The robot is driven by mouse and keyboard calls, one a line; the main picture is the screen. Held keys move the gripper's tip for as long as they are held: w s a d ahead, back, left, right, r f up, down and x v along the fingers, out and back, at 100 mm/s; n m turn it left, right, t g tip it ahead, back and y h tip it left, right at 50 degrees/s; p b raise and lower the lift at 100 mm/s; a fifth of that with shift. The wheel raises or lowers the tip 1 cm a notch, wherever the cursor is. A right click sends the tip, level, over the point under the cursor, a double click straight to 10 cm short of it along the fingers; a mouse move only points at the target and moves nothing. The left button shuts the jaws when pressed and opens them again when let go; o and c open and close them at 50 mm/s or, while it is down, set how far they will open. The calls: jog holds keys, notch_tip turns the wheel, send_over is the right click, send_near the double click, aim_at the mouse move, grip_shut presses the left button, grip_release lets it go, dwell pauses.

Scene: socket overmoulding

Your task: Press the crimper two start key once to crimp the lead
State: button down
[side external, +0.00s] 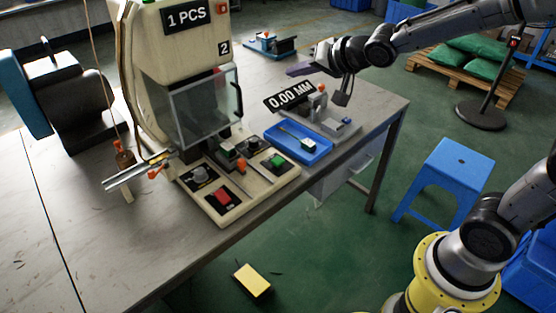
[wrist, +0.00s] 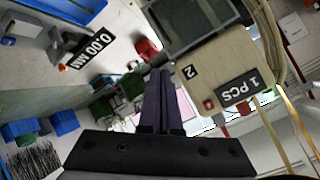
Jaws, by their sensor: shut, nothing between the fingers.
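Crimper two (side external: 172,45) is a cream machine marked 2, with a display reading 1 PCS and a clear guard. Its cream base (side external: 245,200) carries a green key (side external: 278,161), a red key (side external: 223,197) and dark knobs. Which key is the start key, I cannot read. My gripper (side external: 292,71) is shut and empty, in the air right of the crimper and clear of the keys. In the wrist view its dark purple fingers (wrist: 157,95) are together, with the crimper head (wrist: 215,75) beyond them at the right. The lead cannot be clearly told in the crimper.
A gauge (side external: 325,118) with a 0.00 MM display (side external: 289,95) stands below my gripper. A blue tray (side external: 318,155) holding a small white-and-green part lies beside the crimper base. A blue fixture (side external: 270,45) stands at the back. Grey bars (side external: 135,172) protrude left of the crimper.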

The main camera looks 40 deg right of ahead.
jog(key=w+f, duration=0.4)
jog(key=f, duration=0.3)
jog(key=g, duration=0.2)
send_over(280, 162)
notch_tip(280, 162, down, 10)
jog(key=r, duration=0.1)
jog(key=shift+f+g+y, duration=0.3)
jog(key=shift+f+y, duration=0.1)
jog(key=shift+f, duration=0.3)
jog(key=shift+f, duration=4.4)
jog(key=shift+s+f, duration=0.1)
jog(key=shift+f, duration=0.1)
jog(key=shift+f, duration=0.2)
